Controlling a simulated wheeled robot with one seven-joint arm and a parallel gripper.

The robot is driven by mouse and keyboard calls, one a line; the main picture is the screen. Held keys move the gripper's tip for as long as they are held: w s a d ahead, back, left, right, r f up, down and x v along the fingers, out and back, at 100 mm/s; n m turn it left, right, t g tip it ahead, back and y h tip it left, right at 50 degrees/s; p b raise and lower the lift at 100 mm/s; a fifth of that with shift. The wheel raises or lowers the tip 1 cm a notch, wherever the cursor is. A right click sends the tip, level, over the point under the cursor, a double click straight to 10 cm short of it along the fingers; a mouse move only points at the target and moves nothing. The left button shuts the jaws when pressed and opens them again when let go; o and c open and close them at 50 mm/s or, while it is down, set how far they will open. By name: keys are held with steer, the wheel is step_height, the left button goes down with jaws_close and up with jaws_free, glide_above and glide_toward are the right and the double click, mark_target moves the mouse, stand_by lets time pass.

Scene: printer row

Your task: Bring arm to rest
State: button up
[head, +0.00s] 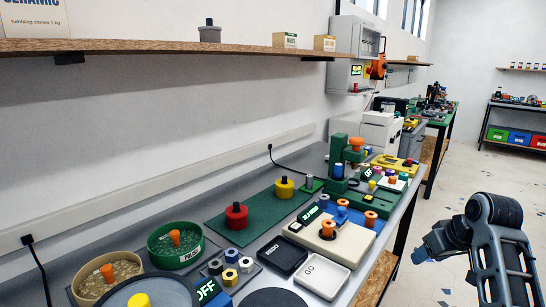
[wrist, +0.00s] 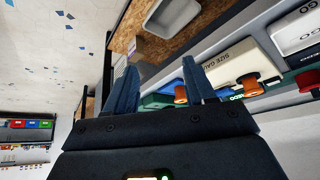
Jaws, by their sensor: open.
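My gripper (head: 425,252) is at the right in the head view, out over the speckled floor and clear of the bench (head: 130,238). My arm is bent beside it, with a dark rounded joint at the top. In the wrist view, my gripper (wrist: 160,66) shows two blue-grey fingers standing apart with nothing between them. The wrist view is tilted; a shelf and the bench edge lie beyond the fingers.
The bench carries red (head: 237,215) and yellow (head: 284,187) knobbed weights on a green mat, bowls of stones, a GO tray (head: 322,276) and a cream gauge block (head: 335,240). A lower wooden shelf holds a grey bin (wrist: 172,15). Floor (head: 440,190) at right is open.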

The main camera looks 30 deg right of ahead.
steer(key=s+a+f+t, duration=0.1)
steer(key=a+f, duration=0.4)
steer(key=a, duration=0.3)
steer(key=a+f+t, duration=0.1)
steer(key=a+f, duration=0.4)
steer(key=a, duration=0.2)
steer(key=s+a+f+t, duration=0.2)
steer(key=s+a, duration=0.6)
steer(key=a, duration=0.3)
steer(key=s+a+r+n+t, duration=0.1)
steer(key=s+a+r+t, duration=0.1)
steer(key=s+r, duration=0.3)
steer(key=s+a+r+n+t+y, duration=0.1)
steer(key=s+a+r+n, duration=0.1)
steer(key=s+a+r, duration=0.3)
steer(key=s+a+r+n+t+y, duration=0.1)
steer(key=s+a+r, duration=0.3)
steer(key=s, duration=0.6)
steer(key=shift+s+r+t, duration=0.4)
steer(key=shift+r+t, duration=0.3)
steer(key=shift+t, duration=0.1)
